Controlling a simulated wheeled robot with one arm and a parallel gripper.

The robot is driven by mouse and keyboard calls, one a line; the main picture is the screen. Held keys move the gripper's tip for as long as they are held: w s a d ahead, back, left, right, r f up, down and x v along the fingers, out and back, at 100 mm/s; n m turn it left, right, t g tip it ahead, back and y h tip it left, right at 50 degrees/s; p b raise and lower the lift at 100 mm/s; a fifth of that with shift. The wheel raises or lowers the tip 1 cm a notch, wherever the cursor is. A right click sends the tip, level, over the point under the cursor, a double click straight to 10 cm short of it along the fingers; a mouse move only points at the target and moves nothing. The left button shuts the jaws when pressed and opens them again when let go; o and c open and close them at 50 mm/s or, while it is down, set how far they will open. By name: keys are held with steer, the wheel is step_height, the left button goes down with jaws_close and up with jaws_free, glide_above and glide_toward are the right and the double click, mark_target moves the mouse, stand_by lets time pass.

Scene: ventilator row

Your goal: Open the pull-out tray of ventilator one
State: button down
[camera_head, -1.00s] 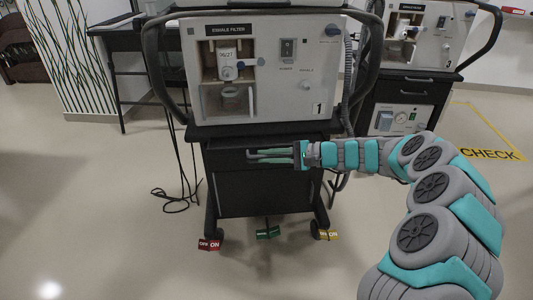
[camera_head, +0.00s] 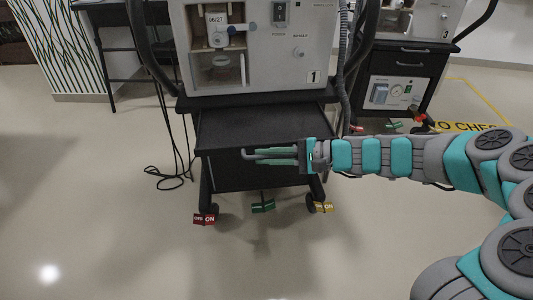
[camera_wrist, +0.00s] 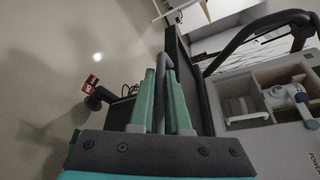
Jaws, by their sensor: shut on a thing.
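Ventilator one (camera_head: 262,58) is the pale unit marked "1" on a dark wheeled cart in the head view. Its black pull-out tray (camera_head: 255,125) sticks out from the cart toward me, below the unit. My gripper (camera_head: 250,155) is at the tray's front edge, with its green fingers shut on the tray's handle. In the wrist view the grey bar handle (camera_wrist: 164,62) sits between the two fingers (camera_wrist: 162,85). The fingers partly cover the handle.
Red (camera_head: 204,219), green (camera_head: 263,206) and yellow (camera_head: 323,207) tags sit at the cart's base. Ventilator three's cart (camera_head: 405,80) stands to the right. Cables hang at the cart's left. The floor in front is clear.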

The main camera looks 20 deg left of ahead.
steer(key=c, duration=1.2)
jaws_free()
steer(key=shift+o, duration=0.2)
steer(key=v, duration=0.7)
steer(key=shift+d, duration=0.4)
steer(key=shift+r, duration=0.15)
